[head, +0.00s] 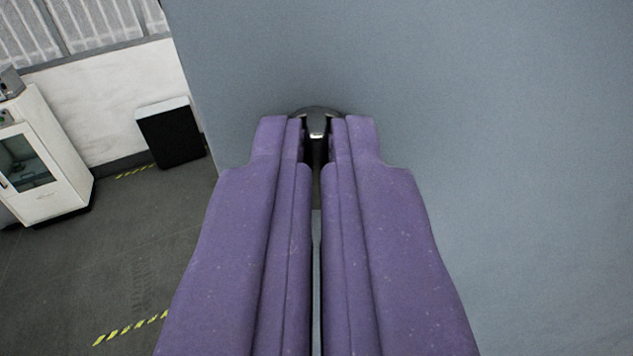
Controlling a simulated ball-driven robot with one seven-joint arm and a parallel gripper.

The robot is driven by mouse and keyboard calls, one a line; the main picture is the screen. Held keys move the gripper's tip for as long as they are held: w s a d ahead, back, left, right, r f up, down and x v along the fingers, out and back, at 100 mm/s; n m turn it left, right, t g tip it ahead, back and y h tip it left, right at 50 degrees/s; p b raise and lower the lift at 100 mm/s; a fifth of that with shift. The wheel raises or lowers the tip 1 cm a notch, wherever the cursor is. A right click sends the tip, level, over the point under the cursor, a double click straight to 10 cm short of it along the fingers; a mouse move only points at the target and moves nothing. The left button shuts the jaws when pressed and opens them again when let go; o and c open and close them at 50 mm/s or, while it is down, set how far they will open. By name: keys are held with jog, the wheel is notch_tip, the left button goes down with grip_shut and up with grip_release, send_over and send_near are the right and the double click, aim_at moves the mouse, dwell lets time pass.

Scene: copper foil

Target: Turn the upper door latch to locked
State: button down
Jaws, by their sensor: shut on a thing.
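My purple gripper (316,128) reaches forward to a blue-grey door panel (480,130). Its two fingers are shut on a small dark metal latch (317,119) that sits on the panel. Only the rounded top and a shiny front part of the latch show between the fingertips. The fingers hide the rest of it, so I cannot tell which way it is turned.
The panel fills the middle and right, with its edge at the left. Beyond it lies a dark floor (70,270) with yellow-striped marks. A white cabinet (45,160) and a black box (171,134) stand by the far wall.

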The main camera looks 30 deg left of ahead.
jog(key=shift+f+m+b, duration=0.2)
jog(key=shift+m+b, duration=4.15)
jog(key=shift+m, duration=4.05)
jog(key=c, duration=1.3)
grip_release()
jog(key=shift+d, duration=0.1)
jog(key=b+v, duration=0.1)
jog(key=v, duration=0.6)
jog(key=shift+s+d+b, duration=0.15)
jog(key=shift+s+b, duration=0.2)
jog(key=shift+b, duration=0.05)
